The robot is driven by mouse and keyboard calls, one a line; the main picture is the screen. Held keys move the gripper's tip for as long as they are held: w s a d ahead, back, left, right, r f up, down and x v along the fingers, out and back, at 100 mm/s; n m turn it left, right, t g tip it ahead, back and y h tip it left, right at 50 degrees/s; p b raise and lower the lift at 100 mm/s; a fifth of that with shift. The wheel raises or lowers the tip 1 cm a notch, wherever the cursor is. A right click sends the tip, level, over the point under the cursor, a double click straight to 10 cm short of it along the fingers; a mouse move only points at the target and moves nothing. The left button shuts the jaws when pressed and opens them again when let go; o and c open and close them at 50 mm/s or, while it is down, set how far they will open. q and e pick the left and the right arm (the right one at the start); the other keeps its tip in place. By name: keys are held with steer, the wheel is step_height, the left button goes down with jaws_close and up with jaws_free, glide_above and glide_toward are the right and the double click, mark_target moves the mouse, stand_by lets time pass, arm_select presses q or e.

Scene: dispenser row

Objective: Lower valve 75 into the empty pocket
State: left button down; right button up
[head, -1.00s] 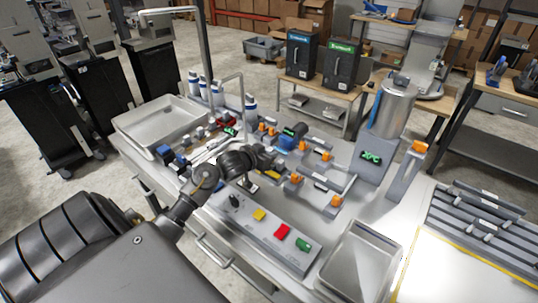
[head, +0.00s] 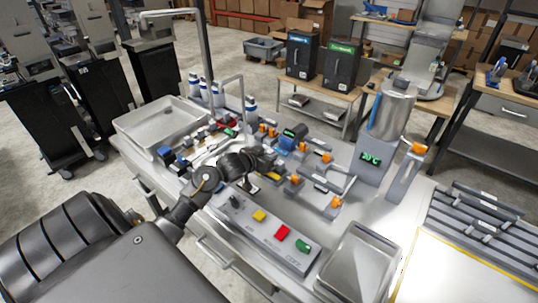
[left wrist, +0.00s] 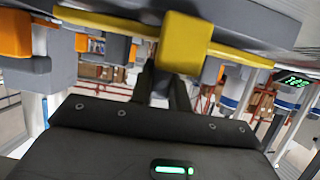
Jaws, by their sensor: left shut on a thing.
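My left gripper (head: 264,160) is over the middle of the dispenser row, in front of the orange-capped valves. In the left wrist view its dark fingers (left wrist: 165,88) are shut on a yellow block (left wrist: 183,42) joined to a yellow bar, which I take to be the valve. No number 75 is readable on it. A yellow part (head: 271,176) shows just under the gripper in the head view. The gripper and arm cover the area beneath, so I cannot make out the empty pocket or whether the valve touches it. My right gripper is not in view.
Orange-capped valves (head: 296,181) stand close around the gripper. A button panel (head: 262,232) lies in front. A metal tray (head: 361,262) is at front right, another (head: 126,123) at back left. A steel cylinder (head: 391,113) stands at right. White-and-blue bottles (head: 217,94) stand behind.

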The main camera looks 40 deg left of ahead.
arm_select(q)
steer(key=shift+f, duration=0.25)
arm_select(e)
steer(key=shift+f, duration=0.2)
